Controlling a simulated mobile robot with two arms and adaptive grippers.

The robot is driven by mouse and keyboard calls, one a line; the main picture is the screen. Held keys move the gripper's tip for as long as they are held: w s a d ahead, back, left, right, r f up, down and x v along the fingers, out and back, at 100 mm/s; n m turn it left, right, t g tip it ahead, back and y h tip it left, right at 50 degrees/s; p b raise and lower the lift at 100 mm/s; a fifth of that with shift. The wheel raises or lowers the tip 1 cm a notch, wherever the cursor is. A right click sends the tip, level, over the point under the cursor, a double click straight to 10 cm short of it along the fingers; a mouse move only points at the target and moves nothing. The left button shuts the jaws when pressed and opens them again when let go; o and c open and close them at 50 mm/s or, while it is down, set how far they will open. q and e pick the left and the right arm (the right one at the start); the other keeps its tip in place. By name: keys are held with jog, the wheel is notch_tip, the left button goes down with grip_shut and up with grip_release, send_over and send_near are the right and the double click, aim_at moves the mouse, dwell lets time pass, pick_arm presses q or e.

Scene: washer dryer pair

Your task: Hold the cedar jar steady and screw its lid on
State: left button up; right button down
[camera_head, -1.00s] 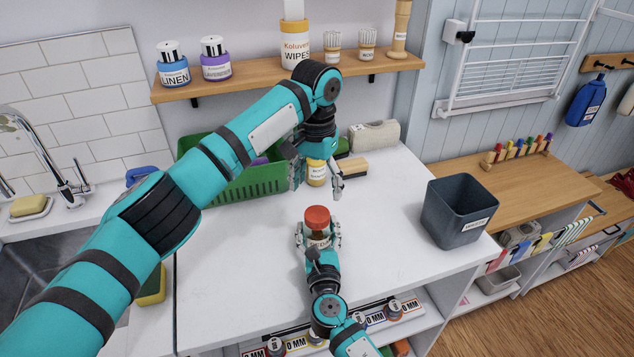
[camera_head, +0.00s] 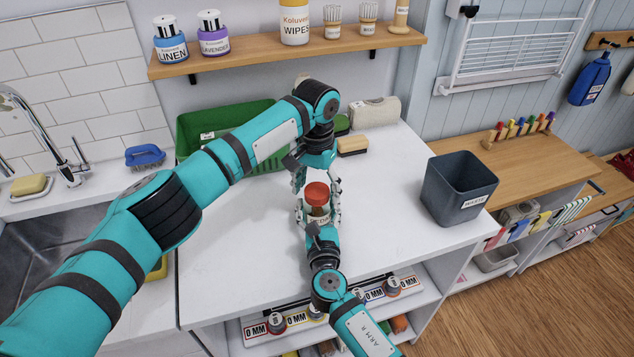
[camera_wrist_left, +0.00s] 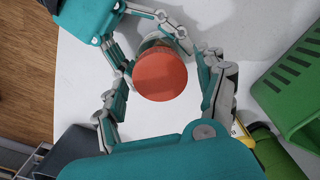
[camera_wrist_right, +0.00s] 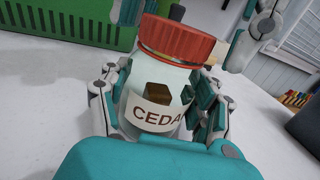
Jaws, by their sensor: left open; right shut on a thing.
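The cedar jar (camera_head: 317,216) is a clear jar with a white label; the right wrist view shows its "CEDA" lettering (camera_wrist_right: 156,117) and brown contents. The red lid (camera_head: 316,192) sits on the jar's mouth, with a gold-coloured band below it; I cannot tell how tight it is. My right gripper (camera_wrist_right: 165,95) is shut on the jar's body and holds it upright at the front of the white counter. My left gripper (camera_wrist_left: 163,78) is open, its fingers on either side of the lid (camera_wrist_left: 160,75) with gaps between. In the head view it is just behind the jar.
A dark grey bin (camera_head: 458,190) is at the right. A sink (camera_head: 50,250) is at the left. A shelf (camera_head: 290,58) hangs above.

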pick_arm(q)
jog(key=c, duration=1.2)
jog(key=o, duration=1.3)
notch_tip(320, 180, up, 12)
pick_arm(e)
jog(key=shift+c, duration=0.9)
grip_release()
